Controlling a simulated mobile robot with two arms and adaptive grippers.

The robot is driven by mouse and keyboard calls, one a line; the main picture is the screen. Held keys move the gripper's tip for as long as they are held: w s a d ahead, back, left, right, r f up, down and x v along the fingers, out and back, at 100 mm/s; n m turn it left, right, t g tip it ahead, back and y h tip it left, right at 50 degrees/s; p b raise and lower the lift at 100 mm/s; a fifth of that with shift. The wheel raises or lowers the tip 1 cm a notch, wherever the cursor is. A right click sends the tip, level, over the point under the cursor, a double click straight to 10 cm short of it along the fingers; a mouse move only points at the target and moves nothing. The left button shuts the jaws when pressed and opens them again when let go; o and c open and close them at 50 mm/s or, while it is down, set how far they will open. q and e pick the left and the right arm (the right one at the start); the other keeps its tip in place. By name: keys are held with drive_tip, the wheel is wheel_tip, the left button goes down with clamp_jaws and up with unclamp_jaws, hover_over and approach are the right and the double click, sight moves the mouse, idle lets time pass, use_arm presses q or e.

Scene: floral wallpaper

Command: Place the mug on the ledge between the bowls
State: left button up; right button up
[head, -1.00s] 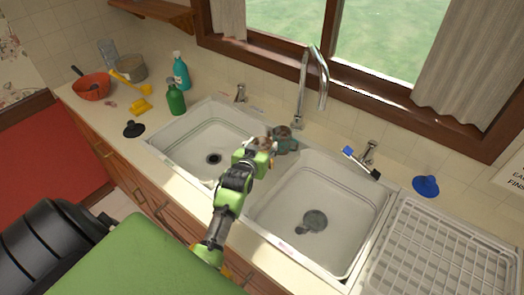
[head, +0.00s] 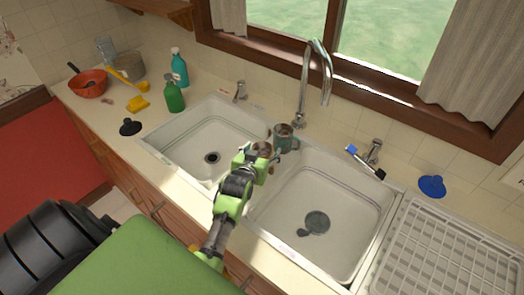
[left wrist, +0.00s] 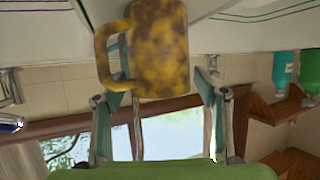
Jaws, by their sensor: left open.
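A mottled yellow-brown mug (head: 263,147) is at the ledge (head: 272,176) between the two sink bowls, just beyond my left gripper (head: 262,157). In the left wrist view, which is upside down, the mug (left wrist: 160,50) shows large with its handle to the left. My left gripper (left wrist: 160,108) is open, its two fingers spread to either side of the mug's near edge, with gaps beside it. Whether the mug's base rests fully on the ledge is hidden by the gripper. My right gripper is not in view.
A dish rack (head: 440,250) is at right.

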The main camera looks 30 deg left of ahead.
use_arm(q)
drive_tip(key=shift+s+r, duration=0.1)
drive_tip(key=shift+r, duration=0.15)
drive_tip(key=b+v, duration=0.1)
drive_tip(key=v, duration=1)
drive_tip(key=shift+s, duration=0.4)
drive_tip(key=shift+d+r, duration=0.1)
drive_tip(key=shift+r, duration=0.05)
